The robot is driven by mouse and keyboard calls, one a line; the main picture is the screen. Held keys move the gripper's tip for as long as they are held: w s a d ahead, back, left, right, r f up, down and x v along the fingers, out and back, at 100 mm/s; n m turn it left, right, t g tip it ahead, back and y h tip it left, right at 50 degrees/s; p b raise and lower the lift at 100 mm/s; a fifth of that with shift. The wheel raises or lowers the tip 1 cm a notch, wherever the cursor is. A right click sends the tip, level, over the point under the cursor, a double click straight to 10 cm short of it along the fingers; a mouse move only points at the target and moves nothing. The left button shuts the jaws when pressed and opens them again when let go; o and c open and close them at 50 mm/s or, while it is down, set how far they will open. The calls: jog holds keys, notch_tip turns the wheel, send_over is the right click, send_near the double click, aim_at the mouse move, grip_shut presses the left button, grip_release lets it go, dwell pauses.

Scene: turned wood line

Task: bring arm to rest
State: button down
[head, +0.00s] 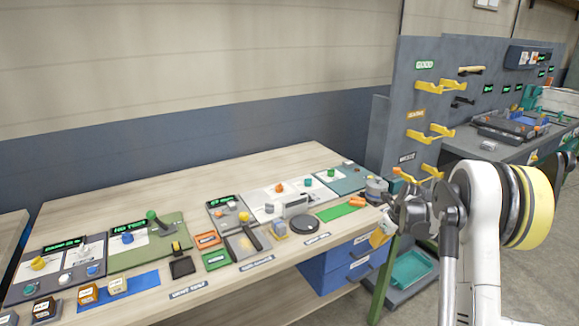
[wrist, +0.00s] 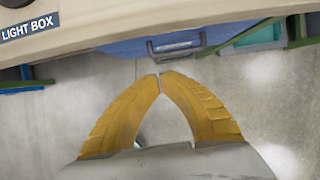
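My arm, white with a yellow and black band, shows at the right of the head view. Below the fingertips in that view are bare grey floor and the front of a blue drawer unit (wrist: 170,42).
The wooden workbench (head: 110,198) carries several panels, blocks and small trays. Blue drawers (head: 345,264) sit under its right end. A grey rack (head: 410,75) with yellow hooks stands behind my arm. A teal tray (head: 410,268) lies low beside the drawers. Floor in front is clear.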

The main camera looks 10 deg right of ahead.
jog(key=s+a+r+n+t+h, duration=0.1)
jog(key=s+a+r+n, duration=0.7)
jog(key=r, duration=0.2)
jog(key=s+a+r+n, duration=0.7)
jog(key=r+n, duration=0.1)
jog(key=r, duration=0.2)
jog(key=s+a+n+t, duration=0.1)
jog(key=s+a+n, duration=0.3)
jog(key=s+n, duration=0.3)
jog(key=s+a+f+n, duration=0.1)
jog(key=s+a+n, duration=0.3)
jog(key=s+n, duration=0.4)
jog(key=s, duration=0.4)
jog(key=shift+s+n+t+h, duration=0.3)
jog(key=shift+s+t, duration=0.1)
